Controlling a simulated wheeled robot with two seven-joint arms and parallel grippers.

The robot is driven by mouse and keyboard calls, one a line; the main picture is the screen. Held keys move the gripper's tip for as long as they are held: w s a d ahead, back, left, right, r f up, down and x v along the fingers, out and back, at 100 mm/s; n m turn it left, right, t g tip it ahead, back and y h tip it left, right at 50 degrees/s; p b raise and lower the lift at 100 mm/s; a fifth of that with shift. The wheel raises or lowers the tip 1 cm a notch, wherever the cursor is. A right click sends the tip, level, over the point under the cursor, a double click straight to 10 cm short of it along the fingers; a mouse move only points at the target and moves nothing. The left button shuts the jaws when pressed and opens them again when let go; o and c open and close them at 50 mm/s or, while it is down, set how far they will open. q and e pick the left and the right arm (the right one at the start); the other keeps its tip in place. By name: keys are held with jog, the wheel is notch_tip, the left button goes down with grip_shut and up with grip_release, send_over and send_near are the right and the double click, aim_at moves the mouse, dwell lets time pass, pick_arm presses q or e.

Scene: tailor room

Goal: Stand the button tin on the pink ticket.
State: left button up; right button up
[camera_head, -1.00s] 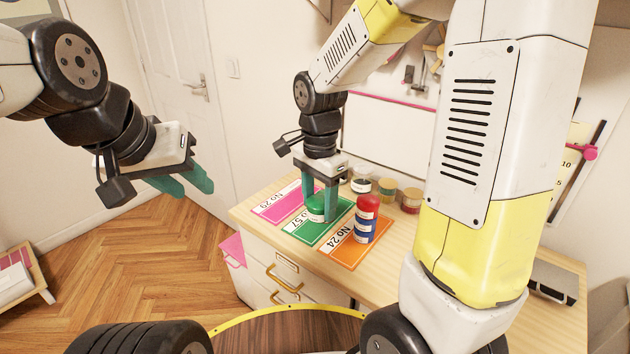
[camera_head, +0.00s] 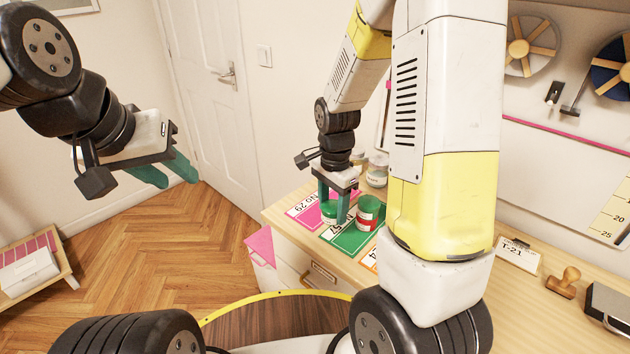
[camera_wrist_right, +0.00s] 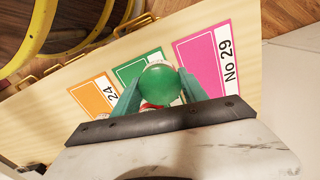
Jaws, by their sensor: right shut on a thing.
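My right gripper (camera_head: 337,208) is shut on a tin with a green lid (camera_head: 328,212), taken to be the button tin. In the right wrist view the round green lid (camera_wrist_right: 160,84) shows between the fingers. The pink ticket (camera_head: 304,212), marked No 29, lies flat on the table, and the held tin overlaps its right part in the head view. In the wrist view the pink ticket (camera_wrist_right: 212,58) lies right of the tin. I cannot tell the tin's height above the table. My left gripper (camera_head: 168,170) is open and empty over the floor, away from the table.
A red-topped tin (camera_head: 369,212) stands close right of the held tin. The green ticket (camera_head: 345,242) and orange ticket (camera_wrist_right: 94,97) lie beside the pink one. A lidded jar (camera_head: 377,172) stands behind.

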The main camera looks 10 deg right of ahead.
jog(key=w, duration=0.3)
jog(key=w+d, duration=0.1)
jog(key=w, duration=0.3)
jog(key=w+f, duration=0.1)
jog(key=w, duration=0.2)
jog(key=shift+w+d, duration=0.25)
jog(key=shift+d, duration=0.1)
jog(key=shift+w+f, duration=0.2)
jog(key=shift+w, duration=0.05)
jog(key=shift+f, duration=1.6)
jog(key=o, duration=1.4)
jog(key=shift+f, duration=0.15)
jog(key=shift+o, duration=0.2)
